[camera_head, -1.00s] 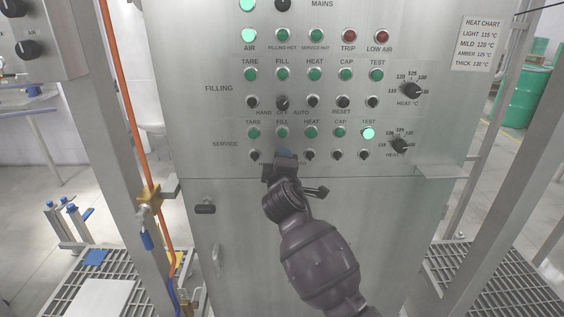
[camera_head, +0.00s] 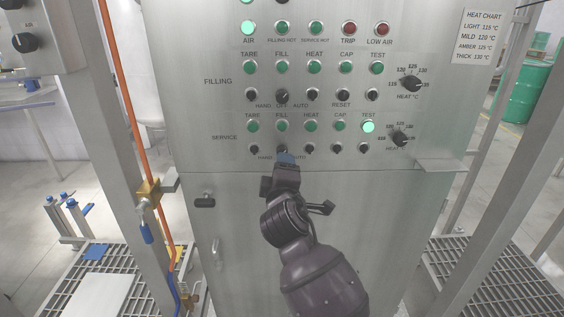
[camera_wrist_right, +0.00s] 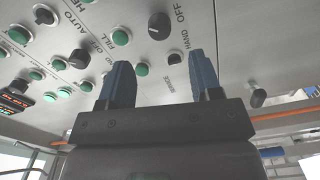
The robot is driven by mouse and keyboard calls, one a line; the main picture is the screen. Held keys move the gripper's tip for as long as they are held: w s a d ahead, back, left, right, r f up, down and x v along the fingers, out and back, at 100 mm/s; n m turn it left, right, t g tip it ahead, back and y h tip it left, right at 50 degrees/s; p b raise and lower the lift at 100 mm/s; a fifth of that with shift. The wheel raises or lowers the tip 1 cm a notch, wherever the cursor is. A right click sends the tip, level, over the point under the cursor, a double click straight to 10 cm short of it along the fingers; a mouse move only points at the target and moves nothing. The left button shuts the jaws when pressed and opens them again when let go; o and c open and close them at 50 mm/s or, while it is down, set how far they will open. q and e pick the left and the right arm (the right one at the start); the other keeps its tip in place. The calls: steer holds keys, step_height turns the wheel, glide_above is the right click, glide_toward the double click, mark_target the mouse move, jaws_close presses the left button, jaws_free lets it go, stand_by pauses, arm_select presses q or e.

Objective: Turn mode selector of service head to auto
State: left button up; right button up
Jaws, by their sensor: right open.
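The service mode selector (camera_head: 282,149) is a small black knob in the bottom row of the panel, under the service FILL lamp, with HAND and AUTO lettering beside it. My right gripper (camera_head: 286,159) is just below it and partly covers its lower edge in the head view. In the right wrist view the selector (camera_wrist_right: 160,26) shows beyond the fingertips, near the HAND OFF lettering. The blue-tipped fingers of my right gripper (camera_wrist_right: 163,68) are spread apart with nothing between them. Which mode the pointer is on is not clear. My left gripper is not in view.
The filling selector (camera_head: 282,96) sits in the row above. Other small knobs flank the service selector closely, and a heat dial (camera_head: 401,138) is at the right. The service TEST lamp (camera_head: 368,127) is lit.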

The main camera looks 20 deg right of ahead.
steer(key=v, duration=0.3)
steer(key=shift+s, duration=0.15)
stand_by(0.4)
steer(key=s+d+f+m+g+y, duration=0.1)
steer(key=s+f+m+y, duration=0.15)
steer(key=f, duration=0.35)
steer(key=s+d+f+m+y, duration=0.2)
steer(key=s+f+m, duration=0.2)
steer(key=f, duration=0.2)
steer(key=s+d+f+m+g+y, duration=0.1)
steer(key=s+f+m+y, duration=0.15)
steer(key=f, duration=0.35)
steer(key=s+d+f+m+g+h, duration=0.1)
steer(key=s+d+f, duration=0.2)
steer(key=s+f, duration=0.3)
steer(key=s+d+f+m+g+h, duration=0.1)
steer(key=s+d+f+g, duration=0.1)
steer(key=s+f, duration=0.5)
steer(key=s+d, duration=0.1)
steer(key=s, duration=0.3)
steer(key=shift+s+d+f+m+g, duration=0.2)
steer(key=shift+s+d+m+g, duration=0.1)
